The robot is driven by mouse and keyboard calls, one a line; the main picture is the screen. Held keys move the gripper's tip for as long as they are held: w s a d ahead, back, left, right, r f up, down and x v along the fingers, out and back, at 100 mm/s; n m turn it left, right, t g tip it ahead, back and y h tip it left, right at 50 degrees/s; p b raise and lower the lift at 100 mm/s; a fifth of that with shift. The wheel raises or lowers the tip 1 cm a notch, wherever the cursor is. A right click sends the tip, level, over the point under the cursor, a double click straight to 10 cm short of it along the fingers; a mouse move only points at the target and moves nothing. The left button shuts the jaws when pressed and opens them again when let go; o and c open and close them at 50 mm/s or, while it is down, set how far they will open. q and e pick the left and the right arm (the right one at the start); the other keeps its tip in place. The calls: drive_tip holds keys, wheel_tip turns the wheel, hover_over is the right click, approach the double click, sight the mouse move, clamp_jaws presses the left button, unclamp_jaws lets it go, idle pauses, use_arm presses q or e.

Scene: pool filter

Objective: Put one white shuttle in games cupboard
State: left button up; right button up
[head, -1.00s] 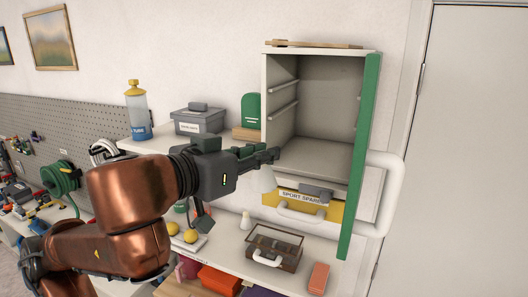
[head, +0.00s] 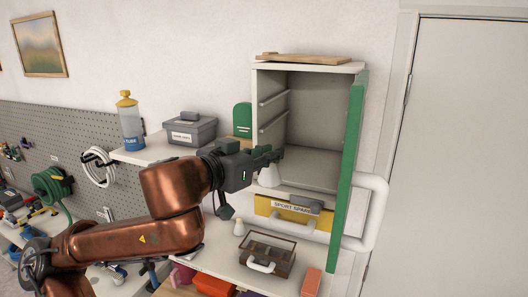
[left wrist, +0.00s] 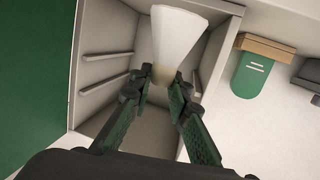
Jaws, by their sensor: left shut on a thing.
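My left gripper (head: 268,156) is shut on a white shuttle (head: 269,176), which shows just below its fingertips. Both are at the open front of the games cupboard (head: 258,105), near its left side and over the cupboard floor. I cannot tell how far inside they are. In the left wrist view the fingertips (left wrist: 161,80) pinch the narrow end of the shuttle (left wrist: 178,36), with the cupboard interior behind. The green cupboard door (head: 346,165) stands open at the right. Another white shuttle (head: 239,228) stands on the lower shelf. My right gripper is not in view.
A yellow drawer (head: 290,214) sits under the cupboard opening. A grey box (head: 190,132) and a blue tube (head: 131,127) stand on the shelf to the left. A lidded case (head: 268,252) and an orange block (head: 311,283) lie below. The cupboard's upper interior is clear.

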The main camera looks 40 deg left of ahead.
use_arm(q)
drive_tip(key=w+a+p, duration=0.1)
drive_tip(key=w+p, duration=0.1)
drive_tip(key=w, duration=0.2)
drive_tip(key=w+a+p, duration=0.1)
drive_tip(key=w+p, duration=0.5)
drive_tip(key=w, duration=0.1)
drive_tip(key=shift+w+a+f, duration=0.3)
drive_tip(key=shift+a, duration=0.1)
drive_tip(key=shift+s+f+b, duration=0.1)
drive_tip(key=shift+f+b, duration=0.65)
drive_tip(key=shift+f, duration=0.3)
drive_tip(key=o, duration=0.9)
